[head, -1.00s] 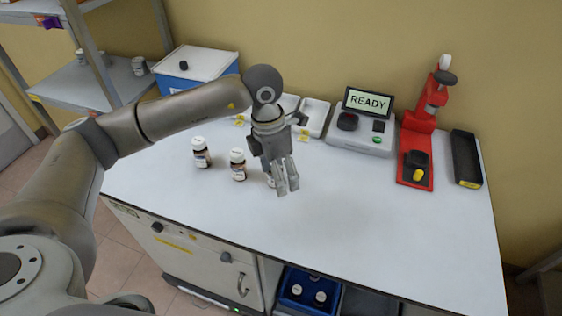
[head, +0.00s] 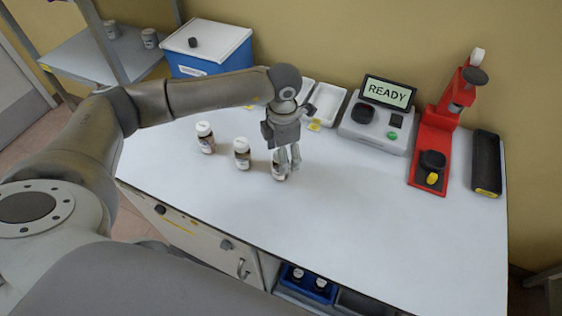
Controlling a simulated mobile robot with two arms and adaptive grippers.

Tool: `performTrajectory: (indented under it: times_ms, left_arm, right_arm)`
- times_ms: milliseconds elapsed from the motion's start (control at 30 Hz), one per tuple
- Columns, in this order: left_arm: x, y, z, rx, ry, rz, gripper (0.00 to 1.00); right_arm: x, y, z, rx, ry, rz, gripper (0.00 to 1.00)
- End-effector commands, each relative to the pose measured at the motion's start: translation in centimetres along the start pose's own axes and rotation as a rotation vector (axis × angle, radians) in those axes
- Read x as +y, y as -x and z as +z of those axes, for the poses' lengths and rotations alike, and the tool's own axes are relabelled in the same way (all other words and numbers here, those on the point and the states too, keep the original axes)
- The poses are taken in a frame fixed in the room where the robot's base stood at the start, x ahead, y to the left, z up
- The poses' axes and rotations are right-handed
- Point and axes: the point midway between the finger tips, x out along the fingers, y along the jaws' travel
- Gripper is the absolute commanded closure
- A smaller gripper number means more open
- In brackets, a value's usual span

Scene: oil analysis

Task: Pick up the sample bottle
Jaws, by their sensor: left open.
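Three small brown bottles with white caps and labels stand on the white bench top. The left bottle (head: 206,138) and the middle bottle (head: 242,154) stand upright and clear of the gripper. The right bottle (head: 277,173) is partly hidden behind the fingers of my left gripper (head: 288,162). The gripper points down with its fingers open at that bottle; I cannot tell whether they touch it. My right gripper is out of the frame.
An analyser (head: 376,128) reading READY, a red press (head: 440,140) and a black tray (head: 486,163) stand along the back. White trays (head: 328,106) and a blue box (head: 208,47) stand behind my left arm. The bench's front right (head: 400,230) is clear. A blue bin (head: 309,287) with bottles sits below.

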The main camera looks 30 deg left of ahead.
Motion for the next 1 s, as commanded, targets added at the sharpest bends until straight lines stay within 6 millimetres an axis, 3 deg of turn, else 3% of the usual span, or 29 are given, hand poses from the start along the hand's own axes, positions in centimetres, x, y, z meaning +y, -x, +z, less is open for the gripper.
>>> performTrajectory:
  times_ms: [100,233,567,1000]
  left_arm:
    - [0.2,-1.2,-0.5,0.005,0.002,-0.003,0.33]
    - [0.2,-3.1,-0.5,0.004,0.000,-0.003,0.33]
    - [0.3,-4.2,-0.4,0.001,0.000,-0.001,0.33]
    - [0.3,-4.1,-0.4,0.000,0.001,-0.001,0.85]
  right_arm:
    - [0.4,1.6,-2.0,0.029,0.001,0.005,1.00]
    - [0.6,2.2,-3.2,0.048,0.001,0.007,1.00]
    - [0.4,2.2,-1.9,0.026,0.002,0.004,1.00]
    - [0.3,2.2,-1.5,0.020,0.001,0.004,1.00]
